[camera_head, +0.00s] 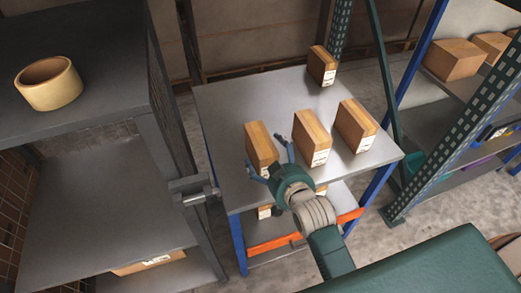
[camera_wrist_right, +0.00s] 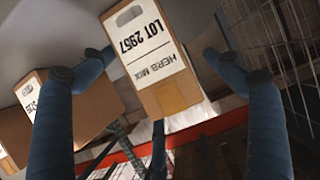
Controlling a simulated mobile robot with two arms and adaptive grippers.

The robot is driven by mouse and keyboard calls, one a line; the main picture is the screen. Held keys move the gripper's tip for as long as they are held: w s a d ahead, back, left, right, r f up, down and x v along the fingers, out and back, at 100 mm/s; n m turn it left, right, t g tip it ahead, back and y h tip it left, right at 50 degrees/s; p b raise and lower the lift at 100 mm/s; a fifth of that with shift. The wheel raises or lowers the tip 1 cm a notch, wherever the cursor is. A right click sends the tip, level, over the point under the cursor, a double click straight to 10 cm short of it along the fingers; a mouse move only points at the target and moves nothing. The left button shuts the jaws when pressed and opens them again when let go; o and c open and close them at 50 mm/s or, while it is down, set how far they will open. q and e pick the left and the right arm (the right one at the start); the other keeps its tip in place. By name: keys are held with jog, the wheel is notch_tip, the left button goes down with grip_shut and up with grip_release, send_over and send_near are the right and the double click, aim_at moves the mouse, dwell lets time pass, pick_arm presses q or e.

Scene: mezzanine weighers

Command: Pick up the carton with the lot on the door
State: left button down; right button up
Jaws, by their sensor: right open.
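Several brown cartons stand upright on the grey tabletop (camera_head: 240,100): a left carton (camera_head: 261,147), a middle one (camera_head: 312,138), a right one (camera_head: 356,126) and a back one (camera_head: 322,66). My right gripper (camera_head: 268,160) is open at the near side of the left carton. In the right wrist view a carton (camera_wrist_right: 160,60) reading "LOT 2957" and "HERB MIX" lies between the open fingers, with gaps visible. A neighbouring carton (camera_wrist_right: 90,110) shows part of its label behind a finger. The door's lot is not visible. My left gripper is not in view.
A grey shelf unit (camera_head: 90,70) on the left holds a tape roll (camera_head: 49,83), with a carton (camera_head: 150,263) lower down. A rack with boxes (camera_head: 455,60) stands at right. More cartons sit under the tabletop, above an orange beam (camera_head: 268,245).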

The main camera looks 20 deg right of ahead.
jog(key=shift+w+f, duration=0.1)
jog(key=shift+w, duration=0.2)
jog(key=p+x, duration=0.1)
jog(key=x, duration=0.3)
jog(key=shift+w+d, duration=0.2)
jog(key=shift+w+f, duration=0.1)
jog(key=shift+w, duration=0.25)
jog(key=shift+s, duration=0.1)
jog(key=shift+c, duration=1)
jog(key=c, duration=1.3)
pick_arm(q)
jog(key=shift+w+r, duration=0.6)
pick_arm(e)
jog(key=shift+c, duration=1)
jog(key=shift+r, duration=0.25)
